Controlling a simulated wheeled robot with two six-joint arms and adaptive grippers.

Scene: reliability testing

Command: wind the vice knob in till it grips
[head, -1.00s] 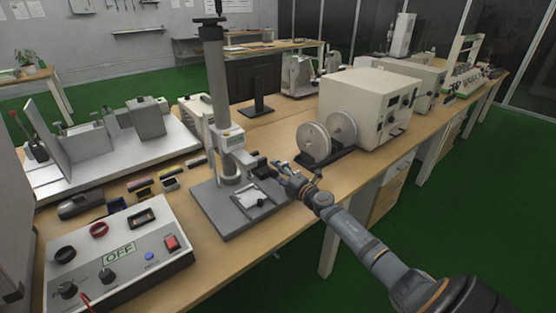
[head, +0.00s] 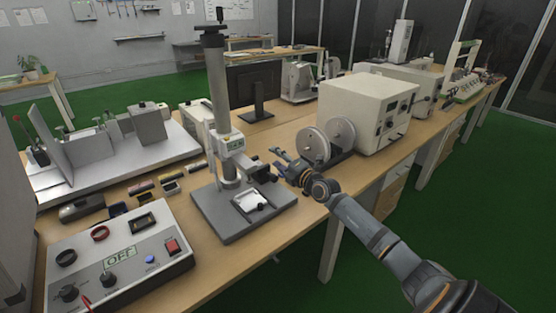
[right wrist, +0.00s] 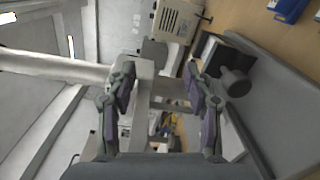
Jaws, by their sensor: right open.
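The small white vice (head: 249,200) sits on the grey base plate (head: 224,222) of the test stand. Its dark knob (head: 262,207) is at its near right side. In the right wrist view a dark round knob (right wrist: 236,82) lies to the right of the fingers, beside the grey plate (right wrist: 282,95). My right gripper (head: 277,161) is open and empty, above and behind the vice, apart from it. Its two fingers (right wrist: 160,82) are spread wide in the wrist view. Whether the vice grips anything cannot be told. My left gripper is not in view.
The stand's column (head: 221,90) and head (head: 230,150) rise left of my gripper. Round discs (head: 315,145) and a cream box (head: 368,105) stand close on the right. A control box (head: 120,260) is at front left. The bench front edge is clear.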

